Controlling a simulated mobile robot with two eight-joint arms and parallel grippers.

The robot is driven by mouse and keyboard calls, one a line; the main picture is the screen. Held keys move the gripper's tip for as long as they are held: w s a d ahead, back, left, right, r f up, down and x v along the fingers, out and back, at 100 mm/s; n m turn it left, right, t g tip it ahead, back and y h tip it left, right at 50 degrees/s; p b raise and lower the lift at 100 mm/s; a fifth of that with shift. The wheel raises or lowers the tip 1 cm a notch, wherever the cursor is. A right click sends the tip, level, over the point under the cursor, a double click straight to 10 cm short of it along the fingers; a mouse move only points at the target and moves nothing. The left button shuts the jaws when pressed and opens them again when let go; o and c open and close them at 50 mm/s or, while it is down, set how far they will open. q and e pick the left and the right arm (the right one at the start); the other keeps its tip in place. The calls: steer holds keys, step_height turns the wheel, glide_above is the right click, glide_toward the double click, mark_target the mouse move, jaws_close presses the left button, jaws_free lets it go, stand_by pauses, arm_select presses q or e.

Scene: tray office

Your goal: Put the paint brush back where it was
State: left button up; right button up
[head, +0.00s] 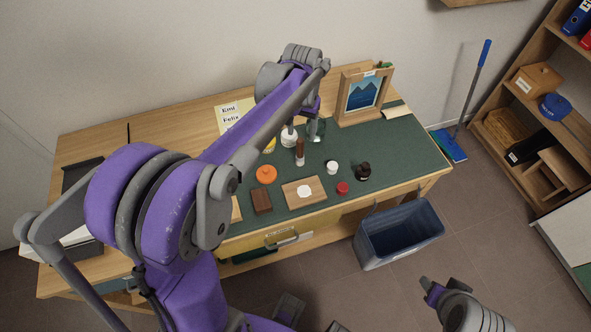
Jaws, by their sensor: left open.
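A small upright item with a brown handle (300,147) and a pale lower end stands on the green mat (400,150). It may be the paint brush, but it is too small to be sure. My left arm reaches across the desk from the left. Its gripper (303,130) points down just behind the brown handle, open, with no object clearly between the fingers. The arm partly hides this area.
An orange round item (266,174), a dark brown block (262,201), a wooden board (290,194) with a white disc, a red lid (343,188) and a white jar (332,167) lie in front. A picture frame (345,101) stands behind right. A blue bin (400,240) stands on the floor.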

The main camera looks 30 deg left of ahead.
arm_select(q)
steer(key=s+d+f+m+t, duration=0.1)
steer(key=s+d, duration=0.3)
steer(key=s, duration=0.6)
steer(key=s+d+f+m+t, duration=0.1)
steer(key=s+d+t, duration=0.3)
steer(key=s, duration=0.6)
steer(key=shift+d+f, duration=0.35)
steer(key=shift+d, duration=0.2)
